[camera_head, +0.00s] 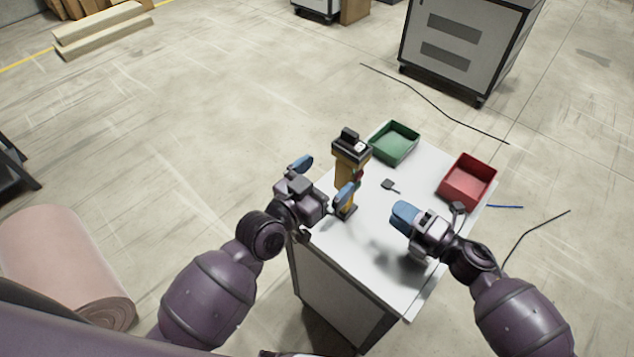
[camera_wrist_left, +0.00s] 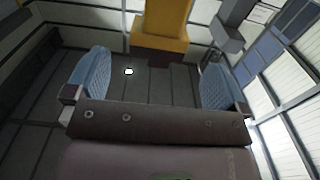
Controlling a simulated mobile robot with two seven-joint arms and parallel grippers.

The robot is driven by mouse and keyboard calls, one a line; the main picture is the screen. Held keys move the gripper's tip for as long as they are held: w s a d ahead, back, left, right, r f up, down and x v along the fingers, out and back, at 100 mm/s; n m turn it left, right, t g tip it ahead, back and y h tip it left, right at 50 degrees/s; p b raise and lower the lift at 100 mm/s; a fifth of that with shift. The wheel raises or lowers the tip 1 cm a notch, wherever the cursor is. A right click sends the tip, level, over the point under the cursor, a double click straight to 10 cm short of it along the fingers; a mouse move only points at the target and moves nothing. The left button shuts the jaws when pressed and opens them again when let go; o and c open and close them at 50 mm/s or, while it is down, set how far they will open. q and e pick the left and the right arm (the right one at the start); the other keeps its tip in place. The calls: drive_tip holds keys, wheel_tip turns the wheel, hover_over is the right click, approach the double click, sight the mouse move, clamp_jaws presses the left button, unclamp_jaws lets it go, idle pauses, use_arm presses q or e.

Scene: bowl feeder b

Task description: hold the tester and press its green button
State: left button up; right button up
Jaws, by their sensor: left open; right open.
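The tester (camera_head: 346,172) is a yellow and black upright tool with a dark top, standing near the left edge of the white table. My left gripper (camera_head: 323,180) is open beside it, with blue fingers spread and nothing held. In the left wrist view the tester's yellow body (camera_wrist_left: 163,28) is at the top, beyond the open fingers of my left gripper (camera_wrist_left: 157,82). My right gripper (camera_head: 405,215) is above the table's right part, apart from the tester, and I see nothing in it. I cannot make out the green button.
A green bin (camera_head: 394,143) is at the table's back and a red bin (camera_head: 467,181) at its right edge. A small dark object (camera_head: 388,185) lies between them and my right gripper. The white table top (camera_head: 375,245) is bare in front.

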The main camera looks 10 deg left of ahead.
sight(344, 161)
use_arm(q)
drive_tip(key=x, duration=0.8)
drive_tip(key=shift+w+d, duration=0.15)
drive_tip(key=shift+c, duration=0.3)
drive_tip(key=c, duration=1.2)
use_arm(e)
drive_tip(key=shift+c, duration=0.3)
clamp_jaws()
idle(0.4)
